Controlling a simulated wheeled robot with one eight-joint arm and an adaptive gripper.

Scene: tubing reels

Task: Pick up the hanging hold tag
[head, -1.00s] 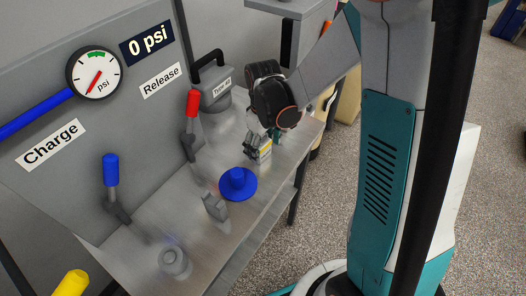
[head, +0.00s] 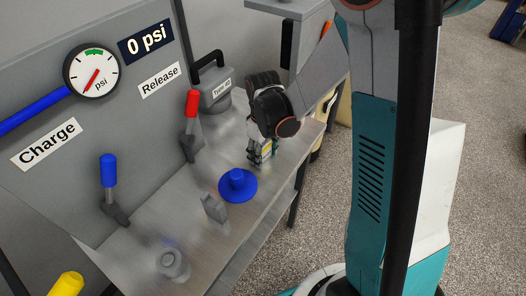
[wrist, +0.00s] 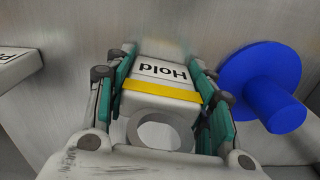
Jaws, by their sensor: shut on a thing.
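The hold tag (wrist: 160,80) is a white block with a "Hold" label, a yellow band and a round ring or hole at its near end. In the wrist view it sits between both fingers of my gripper (wrist: 168,98), which is shut on it. In the head view my gripper (head: 262,152) is low over the metal bench, behind the blue flanged knob, and the tag is mostly hidden by the fingers. I cannot tell whether the tag touches the bench or hangs from anything.
The blue flanged knob (head: 238,185) stands close by; it also shows in the wrist view (wrist: 268,88). A red-handled lever (head: 192,112), a blue-handled lever (head: 110,180) and a grey "Type 40" unit (head: 214,85) stand on the bench (head: 165,215). A small grey bracket (head: 214,207) is nearer.

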